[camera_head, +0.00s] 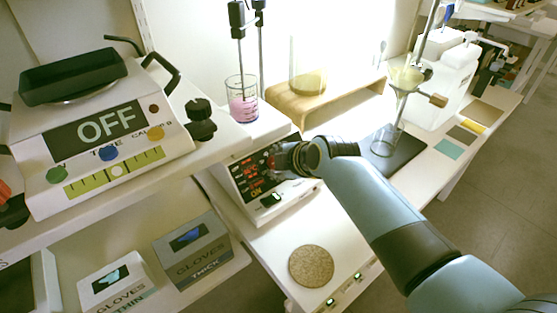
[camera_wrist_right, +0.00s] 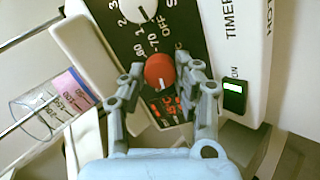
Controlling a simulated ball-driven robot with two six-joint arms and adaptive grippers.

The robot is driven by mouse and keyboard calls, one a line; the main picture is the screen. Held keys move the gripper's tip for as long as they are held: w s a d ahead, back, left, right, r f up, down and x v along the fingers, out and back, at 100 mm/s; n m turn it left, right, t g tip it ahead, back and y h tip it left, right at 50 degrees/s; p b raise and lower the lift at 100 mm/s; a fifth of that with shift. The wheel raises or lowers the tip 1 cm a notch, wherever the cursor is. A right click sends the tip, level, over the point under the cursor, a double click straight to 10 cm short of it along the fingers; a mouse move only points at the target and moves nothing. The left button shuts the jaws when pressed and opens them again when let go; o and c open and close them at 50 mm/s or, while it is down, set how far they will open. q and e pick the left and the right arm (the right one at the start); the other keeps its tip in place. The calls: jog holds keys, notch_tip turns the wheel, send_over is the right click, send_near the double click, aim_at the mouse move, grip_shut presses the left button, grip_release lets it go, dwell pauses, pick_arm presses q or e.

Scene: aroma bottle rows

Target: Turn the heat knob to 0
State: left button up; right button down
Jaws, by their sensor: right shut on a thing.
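The heat knob is a red round knob (camera_wrist_right: 160,70) on the dark panel of a white hotplate (camera_wrist_right: 255,50). In the right wrist view, labels such as 60, 70 and OFF show around it, and red display digits (camera_wrist_right: 166,106) are partly hidden beyond it. A short pale mark shows on the knob, but I cannot read its setting. My right gripper (camera_wrist_right: 165,80) is shut on the knob, one finger on each side. In the head view, my right gripper (camera_head: 283,160) covers part of the hotplate's front panel (camera_head: 250,178). My left gripper is not in view.
A beaker of pink liquid (camera_head: 242,106) stands on the hotplate. A white knob (camera_wrist_right: 140,9) and a green-lit switch (camera_wrist_right: 234,95) are beside the red knob. A scale reading OFF (camera_head: 108,124) is at left. A round cork mat (camera_head: 311,266) lies in front.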

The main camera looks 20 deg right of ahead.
jog(key=shift+s+f+n, duration=0.1)
jog(key=shift+n, duration=1.6)
jog(key=c, duration=1)
grip_release()
jog(key=shift+o, duration=0.2)
jog(key=v, duration=1.2)
jog(key=shift+s, duration=0.1)
